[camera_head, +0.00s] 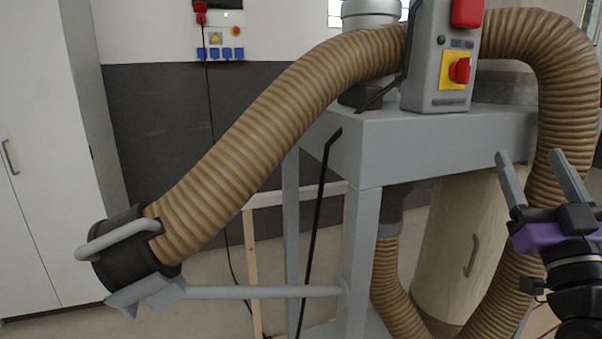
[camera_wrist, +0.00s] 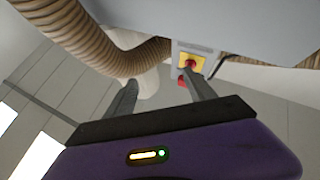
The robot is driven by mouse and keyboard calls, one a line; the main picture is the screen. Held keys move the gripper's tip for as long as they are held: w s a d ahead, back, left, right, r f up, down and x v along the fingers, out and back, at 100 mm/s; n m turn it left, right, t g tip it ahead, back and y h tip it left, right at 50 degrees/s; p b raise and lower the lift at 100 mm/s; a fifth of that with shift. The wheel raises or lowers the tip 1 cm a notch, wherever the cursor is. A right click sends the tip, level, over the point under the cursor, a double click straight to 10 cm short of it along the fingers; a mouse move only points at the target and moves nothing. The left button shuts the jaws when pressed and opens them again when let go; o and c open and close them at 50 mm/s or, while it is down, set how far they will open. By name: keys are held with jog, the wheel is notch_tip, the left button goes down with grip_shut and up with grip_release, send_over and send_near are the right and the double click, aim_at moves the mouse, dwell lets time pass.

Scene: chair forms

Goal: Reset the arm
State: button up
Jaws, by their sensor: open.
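My gripper (camera_head: 541,172) is at the right edge of the head view, in front of the dust extractor. It has a purple body and two grey fingers that point up and stand apart. It is open, with nothing between the fingers. In the wrist view the two fingers (camera_wrist: 160,92) are also spread and empty. The black links of my arm run down to the lower right corner of the head view.
A grey dust extractor frame (camera_head: 365,206) with a ribbed brown hose (camera_head: 290,105) fills the middle. Its control box (camera_head: 440,60) has red and yellow switches. A collection bag (camera_head: 455,250) hangs behind my gripper. A white cabinet (camera_head: 40,150) stands left.

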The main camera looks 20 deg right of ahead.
jog(key=s+a+f+m+g+y+p, duration=0.1)
jog(key=s+a+f+g, duration=0.1)
jog(key=s+a+f, duration=0.65)
jog(key=s+a+f+m+g+y+p, duration=0.1)
jog(key=a+f, duration=0.5)
jog(key=f, duration=0.7)
jog(key=s+a+f+n+g+y, duration=0.2)
jog(key=s+a+f+y, duration=0.2)
jog(key=s, duration=0.5)
jog(key=s+a+f+n+g+y+p, duration=0.1)
jog(key=s+a+f+n+g+y, duration=0.2)
jog(key=s+a+f, duration=0.5)
jog(key=shift+s+a+y+p, duration=0.3)
jog(key=shift+s+y, duration=0.3)
jog(key=shift+s, duration=0.3)
jog(key=shift+f, duration=0.1)
